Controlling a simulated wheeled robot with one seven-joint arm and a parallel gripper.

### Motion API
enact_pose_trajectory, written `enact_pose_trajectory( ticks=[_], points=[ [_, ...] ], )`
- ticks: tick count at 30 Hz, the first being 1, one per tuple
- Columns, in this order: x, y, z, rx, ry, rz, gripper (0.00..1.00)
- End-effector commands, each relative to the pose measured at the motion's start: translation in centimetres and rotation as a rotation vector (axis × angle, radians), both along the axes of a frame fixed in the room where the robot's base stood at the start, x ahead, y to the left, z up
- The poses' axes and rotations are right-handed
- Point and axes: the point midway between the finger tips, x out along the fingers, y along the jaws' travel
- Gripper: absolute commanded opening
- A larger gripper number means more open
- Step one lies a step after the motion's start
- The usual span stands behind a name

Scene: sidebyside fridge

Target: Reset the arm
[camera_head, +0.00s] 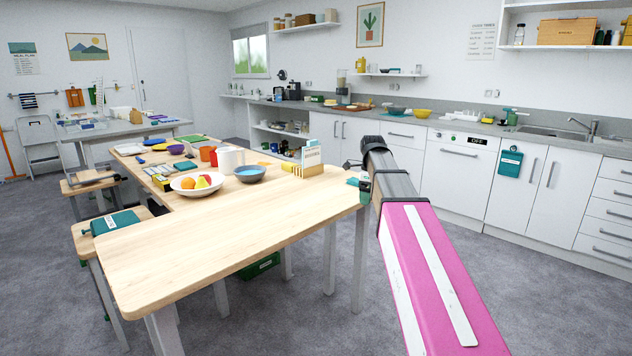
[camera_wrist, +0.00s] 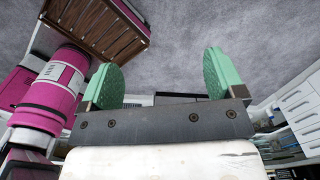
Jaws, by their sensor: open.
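My arm, with its pink link, reaches from the lower right of the head view to the right edge of the wooden table (camera_head: 190,255). My gripper is at the far end of it; in the wrist view my gripper (camera_wrist: 160,78) shows two green pads spread wide apart. Nothing is between the pads, and grey floor shows beyond them. In the head view the gripper is mostly hidden behind my arm, with a small green part by the table's right edge. I cannot tell whether it touches the table.
On the table stand a fruit bowl (camera_head: 196,185), a blue bowl (camera_head: 249,174), a white pot (camera_head: 230,159) and a card holder (camera_head: 308,163). The near table half is clear. Stools (camera_head: 105,240) stand at left. White counters (camera_head: 465,175) line the back; the floor between is open.

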Motion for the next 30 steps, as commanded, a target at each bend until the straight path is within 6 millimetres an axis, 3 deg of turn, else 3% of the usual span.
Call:
enact_pose_trajectory(
  ticks=[5, 11, 21, 30],
  points=[
    [-1.8, 0.0, -4.1, 0.0, 0.004, 0.187, 0.88],
    [-5.0, 0.0, -10.7, 0.0, 0.006, 0.527, 0.88],
    [-12.3, -0.1, -21.6, -0.001, 0.007, 1.204, 0.88],
    [-19.5, -0.1, -28.9, -0.003, 0.006, 1.774, 0.88]
  ],
)
